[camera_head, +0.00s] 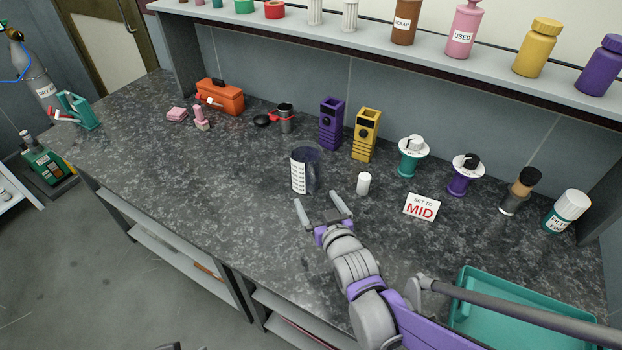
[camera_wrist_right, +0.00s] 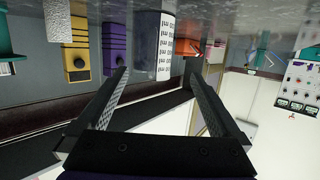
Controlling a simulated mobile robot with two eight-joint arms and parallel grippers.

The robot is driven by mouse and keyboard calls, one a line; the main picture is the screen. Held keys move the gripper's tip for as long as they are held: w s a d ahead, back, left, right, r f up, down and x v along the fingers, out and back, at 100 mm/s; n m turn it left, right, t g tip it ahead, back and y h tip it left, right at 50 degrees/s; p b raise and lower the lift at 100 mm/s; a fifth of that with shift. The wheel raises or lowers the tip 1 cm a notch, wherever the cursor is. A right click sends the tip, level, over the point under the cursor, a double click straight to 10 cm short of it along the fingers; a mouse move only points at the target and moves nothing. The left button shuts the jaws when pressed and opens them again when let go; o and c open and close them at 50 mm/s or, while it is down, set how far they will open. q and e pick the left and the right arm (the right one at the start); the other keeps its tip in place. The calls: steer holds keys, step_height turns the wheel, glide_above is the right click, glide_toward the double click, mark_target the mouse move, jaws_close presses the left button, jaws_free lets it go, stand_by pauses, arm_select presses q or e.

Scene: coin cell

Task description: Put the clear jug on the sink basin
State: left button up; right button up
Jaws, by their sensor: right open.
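The clear jug (camera_head: 311,165), dark-tinted and see-through with a white printed label, stands upright on the dark counter (camera_head: 240,160). In the right wrist view, which looks upside down, the jug (camera_wrist_right: 146,38) is ahead and between the finger lines. My right gripper (camera_head: 322,204) is open and empty, just in front of the jug, with a small gap left to it. A teal basin (camera_head: 480,285), which looks like the sink basin, is at the lower right of the counter, partly hidden behind a grey bar and my arm. My left gripper is not in view.
A small white cylinder (camera_head: 363,184) stands right of the jug. Purple (camera_head: 331,123) and yellow (camera_head: 366,134) holders stand behind it. A "SET TO MID" sign (camera_head: 420,207) and dial stands (camera_head: 461,174) are to the right. The counter left of the jug is clear.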

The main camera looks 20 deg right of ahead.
mark_target(313, 189)
steer(key=shift+g+h, duration=0.3)
steer(key=shift+g, duration=0.6)
steer(key=x, duration=0.4)
steer(key=b+x, duration=0.1)
steer(key=x, duration=0.1)
steer(key=shift+w+d+r, duration=0.1)
steer(key=shift+w+d, duration=0.05)
steer(key=shift+d, duration=0.25)
steer(key=shift+d+r+b+x, duration=0.1)
steer(key=shift+r+b+x, duration=0.1)
steer(key=shift+x, duration=1.15)
steer(key=shift+d+r+b+x, duration=0.1)
steer(key=shift+b+x, duration=0.1)
steer(key=shift+x, duration=1.15)
steer(key=shift+w, duration=0.1)
steer(key=shift+c, duration=0.3)
